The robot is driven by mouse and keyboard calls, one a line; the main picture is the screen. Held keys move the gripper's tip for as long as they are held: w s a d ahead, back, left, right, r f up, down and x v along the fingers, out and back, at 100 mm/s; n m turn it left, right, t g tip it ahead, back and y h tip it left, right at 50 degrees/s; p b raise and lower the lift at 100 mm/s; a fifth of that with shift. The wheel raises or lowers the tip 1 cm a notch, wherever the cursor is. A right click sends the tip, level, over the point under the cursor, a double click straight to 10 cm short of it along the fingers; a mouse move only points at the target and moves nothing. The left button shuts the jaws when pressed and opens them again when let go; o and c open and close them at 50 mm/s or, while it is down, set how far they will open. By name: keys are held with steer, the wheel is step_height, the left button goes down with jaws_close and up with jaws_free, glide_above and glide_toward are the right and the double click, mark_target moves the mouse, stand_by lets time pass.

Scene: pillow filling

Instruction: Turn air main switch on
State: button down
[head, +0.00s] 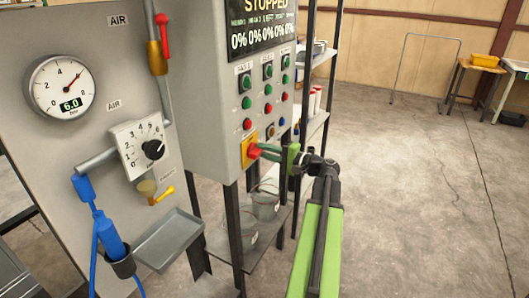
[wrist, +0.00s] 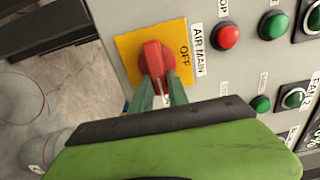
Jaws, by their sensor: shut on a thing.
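The air main switch (wrist: 155,60) is a red rotary handle on a yellow plate (wrist: 128,45) in the wrist view. The plate carries the word OFF beside the handle, and an AIR MAIN label (wrist: 197,50) sits to its right. In the head view the red switch (head: 254,151) is at the lower left corner of the grey control panel (head: 225,120). My gripper (head: 262,149) reaches it from the right. In the wrist view the green fingers (wrist: 157,92) are shut on the lower end of the red handle. The fingers and palm hide part of the yellow plate.
Red and green buttons (wrist: 228,37) sit right of the switch. The panel display (head: 262,22) reads STOPPED with 0% values. Left of it, a pressure gauge (head: 62,87) reads 6.0, beside a dial (head: 142,145) and a red-handled valve (head: 162,35). Open concrete floor (head: 420,200) lies to the right.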

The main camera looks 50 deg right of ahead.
steer(key=shift+f, duration=0.1)
steer(key=c, duration=1.3)
jaws_free()
steer(key=v, duration=1.7)
steer(key=shift+s, duration=0.25)
